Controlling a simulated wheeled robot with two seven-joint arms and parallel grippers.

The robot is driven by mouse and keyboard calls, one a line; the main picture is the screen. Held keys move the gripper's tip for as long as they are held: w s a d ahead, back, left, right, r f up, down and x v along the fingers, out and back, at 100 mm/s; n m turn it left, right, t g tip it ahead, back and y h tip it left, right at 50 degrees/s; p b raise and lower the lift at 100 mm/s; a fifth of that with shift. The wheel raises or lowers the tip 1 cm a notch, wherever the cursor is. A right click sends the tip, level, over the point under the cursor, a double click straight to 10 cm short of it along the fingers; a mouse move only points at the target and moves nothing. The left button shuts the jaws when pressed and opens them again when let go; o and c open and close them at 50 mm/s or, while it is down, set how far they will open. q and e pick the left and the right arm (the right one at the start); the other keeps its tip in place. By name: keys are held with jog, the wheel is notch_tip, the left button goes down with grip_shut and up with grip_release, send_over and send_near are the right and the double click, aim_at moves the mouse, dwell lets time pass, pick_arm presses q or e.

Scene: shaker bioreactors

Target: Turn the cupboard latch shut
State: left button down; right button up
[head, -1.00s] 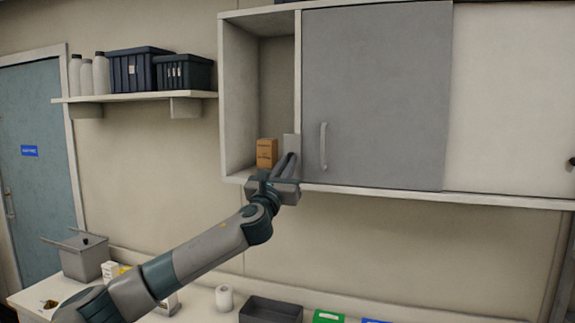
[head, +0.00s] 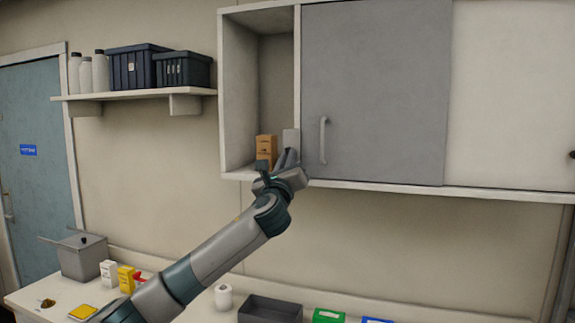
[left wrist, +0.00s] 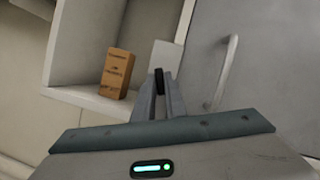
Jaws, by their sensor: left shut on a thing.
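A grey cupboard door (head: 380,95) with an upright handle (head: 323,140) hangs beside an open compartment (head: 236,105). A pale grey plate (head: 291,137) stands at the compartment's lower right, by the door's left edge; I cannot tell whether it is the latch. It also shows in the left wrist view (left wrist: 166,54). My left gripper (head: 285,158) is shut at this plate's lower part. In the left wrist view, its fingertips (left wrist: 159,81) are close together, with a dark piece between them, and hide the plate's lower end. My right gripper is out of view.
An orange-brown box (head: 266,148) stands in the compartment, just left of my gripper. A wall shelf (head: 135,96) with dark bins is further left. Below, the counter holds a grey tray (head: 270,310), a white roll (head: 223,297) and small boxes.

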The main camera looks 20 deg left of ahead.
pick_arm(q)
jog(key=shift+d+r+n+g+y+b, duration=0.1)
jog(key=shift+n+g+y+b, duration=0.6)
jog(key=shift+n, duration=1.9)
jog(key=shift+d+r+n+g+y+b, duration=0.1)
jog(key=shift+n+g+y+b, duration=0.65)
jog(key=shift+n, duration=1.85)
jog(key=shift+r+n+g+y+b, duration=0.1)
jog(key=shift+n+g+y, duration=0.25)
jog(key=shift+n+g, duration=1.55)
jog(key=shift+n+t, duration=0.75)
jog(key=shift+n, duration=0.05)
jog(key=c, duration=1.8)
grip_release()
jog(key=shift+s, duration=0.15)
